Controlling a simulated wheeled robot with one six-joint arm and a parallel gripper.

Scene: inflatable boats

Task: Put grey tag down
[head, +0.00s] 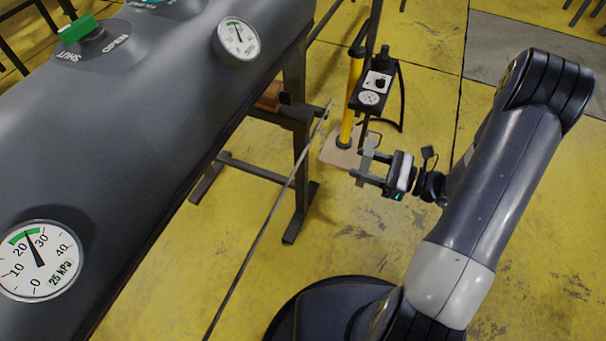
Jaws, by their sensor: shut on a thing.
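My gripper (363,166) is right of centre in the head view, at the end of my arm. Its two fingers point left and are shut on a small, thin grey tag (367,158). The tag is held up in the air, with the yellow floor and the foot of a pump behind it. The fingers hide part of the tag, and no writing on it can be read.
A dark grey boat tube (150,135) fills the left, with dial gauges (40,261) (238,40) and a green-handled valve (77,29). It rests on a dark stand (303,150). A yellow pump (350,100) stands behind my gripper. A thin pole (265,222) slants between. Yellow floor lies open at lower right.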

